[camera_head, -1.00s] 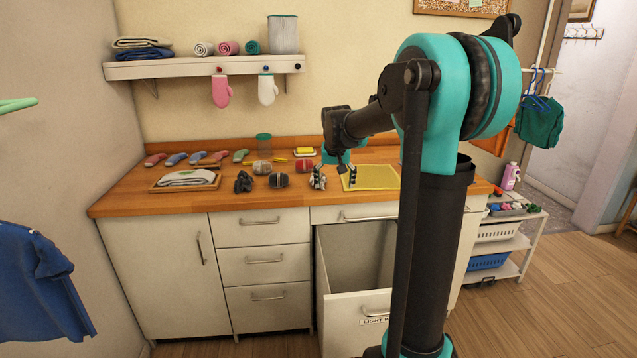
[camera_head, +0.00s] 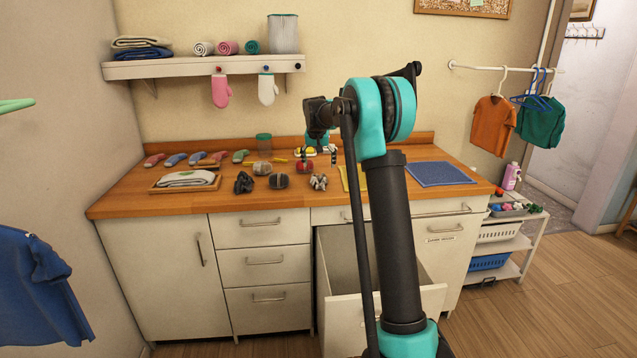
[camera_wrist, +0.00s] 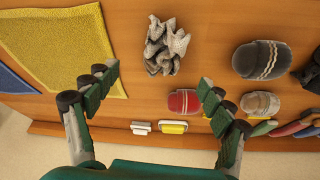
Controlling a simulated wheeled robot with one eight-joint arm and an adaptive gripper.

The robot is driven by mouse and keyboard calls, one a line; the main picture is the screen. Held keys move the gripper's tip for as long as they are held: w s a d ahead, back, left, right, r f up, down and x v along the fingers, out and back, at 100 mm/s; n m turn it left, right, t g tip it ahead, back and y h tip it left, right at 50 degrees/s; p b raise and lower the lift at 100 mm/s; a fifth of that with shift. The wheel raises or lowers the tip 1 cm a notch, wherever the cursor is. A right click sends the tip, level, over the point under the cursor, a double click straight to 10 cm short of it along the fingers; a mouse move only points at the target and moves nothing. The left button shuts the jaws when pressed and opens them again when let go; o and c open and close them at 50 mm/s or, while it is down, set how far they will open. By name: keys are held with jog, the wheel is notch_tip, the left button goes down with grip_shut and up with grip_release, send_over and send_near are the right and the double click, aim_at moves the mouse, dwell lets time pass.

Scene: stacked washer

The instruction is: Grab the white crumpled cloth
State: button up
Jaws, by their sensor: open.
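The white crumpled cloth (camera_head: 319,182), whitish-grey in its folds, lies on the wooden counter left of the yellow mat. In the wrist view the cloth (camera_wrist: 165,47) lies just beyond the fingertips, nearly centred between them. My gripper (camera_wrist: 158,78) is open and empty, its two green-padded fingers spread wide. In the head view my gripper (camera_head: 318,155) hangs above the counter, a little behind the cloth. Nothing covers the cloth in either view.
A red rolled bundle (camera_wrist: 184,102) lies near the right finger, with grey striped bundles (camera_wrist: 262,60) further right. A yellow mat (camera_wrist: 65,45) lies left in the wrist view. A blue mat (camera_head: 440,174) lies on the counter's right. An open drawer (camera_head: 335,305) juts out below.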

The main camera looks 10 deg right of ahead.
aim_at(319, 176)
jog(key=x, duration=0.9)
jog(key=shift+a+f, duration=0.2)
jog(key=shift+a, duration=0.05)
jog(key=shift+s, duration=0.1)
jog(key=shift+c, duration=0.5)
jog(key=c, duration=0.8)
